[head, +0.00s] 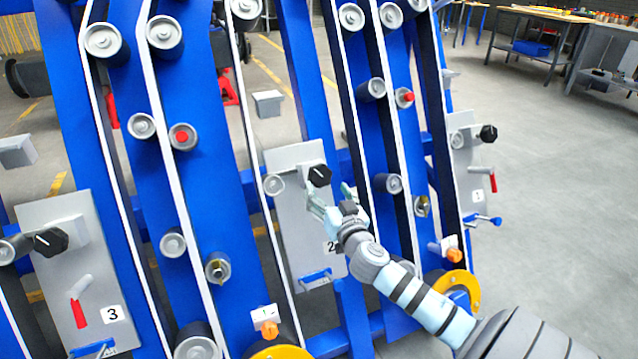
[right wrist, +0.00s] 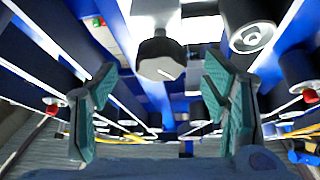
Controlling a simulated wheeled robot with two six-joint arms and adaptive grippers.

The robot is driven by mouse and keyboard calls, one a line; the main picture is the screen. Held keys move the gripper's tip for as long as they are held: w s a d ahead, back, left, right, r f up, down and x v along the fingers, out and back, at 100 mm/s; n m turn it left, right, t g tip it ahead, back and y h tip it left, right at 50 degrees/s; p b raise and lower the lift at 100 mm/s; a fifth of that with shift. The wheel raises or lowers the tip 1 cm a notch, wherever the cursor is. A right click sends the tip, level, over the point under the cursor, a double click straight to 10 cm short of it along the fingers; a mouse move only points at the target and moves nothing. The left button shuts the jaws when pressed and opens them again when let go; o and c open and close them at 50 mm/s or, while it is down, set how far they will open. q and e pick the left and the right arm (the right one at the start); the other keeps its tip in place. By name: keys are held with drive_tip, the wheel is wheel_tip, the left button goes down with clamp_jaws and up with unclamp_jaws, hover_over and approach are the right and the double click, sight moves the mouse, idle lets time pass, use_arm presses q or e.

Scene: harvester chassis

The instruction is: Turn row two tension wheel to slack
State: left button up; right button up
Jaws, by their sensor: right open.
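The row two panel (head: 291,235) is a grey plate with a "2" label in the middle of the head view. Its tension wheel (head: 319,175) is a black faceted knob near the top of the plate. In the right wrist view the black wheel (right wrist: 160,56) shows a short white mark on its face. My right gripper (head: 332,198) is open and empty, just below and in front of the wheel. In the right wrist view the wheel appears between and beyond the open fingers (right wrist: 160,85), apart from both. The gripper hides part of the plate. My left gripper is not in view.
Panel 3 (head: 98,280) at the left and panel 1 (head: 465,165) at the right carry similar black knobs and red levers. Blue uprights (head: 195,100), white belts and grey rollers surround panel 2. Open floor (head: 560,190) lies at the right, with workbenches behind.

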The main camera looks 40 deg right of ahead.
sight(322, 183)
drive_tip(key=x, duration=0.6)
drive_tip(key=shift+w+b, duration=0.3)
drive_tip(key=shift+b, duration=0.05)
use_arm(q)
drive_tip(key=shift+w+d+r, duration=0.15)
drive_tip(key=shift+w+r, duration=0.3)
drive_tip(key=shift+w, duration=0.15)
use_arm(e)
drive_tip(key=shift+c, duration=0.5)
drive_tip(key=c, duration=1.1)
